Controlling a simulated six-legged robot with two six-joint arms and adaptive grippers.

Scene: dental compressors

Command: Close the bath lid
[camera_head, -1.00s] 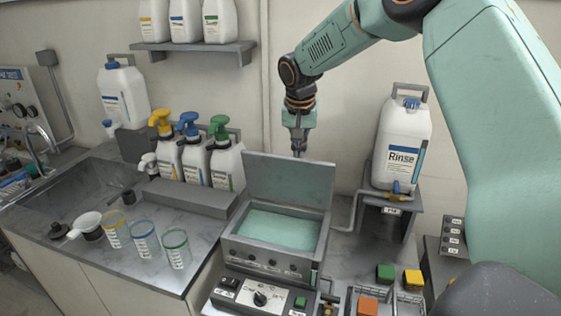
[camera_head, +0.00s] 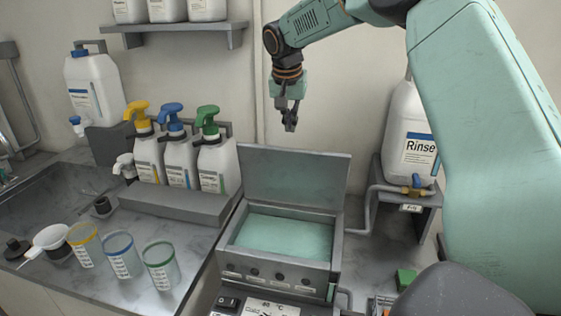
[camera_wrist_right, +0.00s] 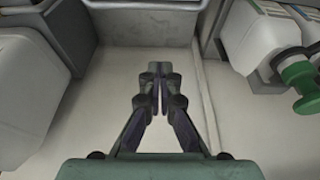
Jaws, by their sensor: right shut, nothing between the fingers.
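The bath (camera_head: 229,263) is a grey box with pale green liquid inside, on the counter in the middle of the head view. Its flat grey lid (camera_head: 292,177) stands open, upright at the back edge. My right gripper (camera_head: 290,127) is shut and empty, pointing down above the lid's top edge and apart from it in the head view. The right wrist view shows its fingertips (camera_wrist_right: 158,68) together with nothing between them. My left gripper is not in view.
Pump bottles with yellow, blue and green (camera_head: 215,165) heads stand left of the bath. A Rinse container (camera_head: 404,130) stands on a shelf to the right. Three measuring cups (camera_head: 161,268) stand at the front left. A wall shelf (camera_head: 180,28) holds white bottles.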

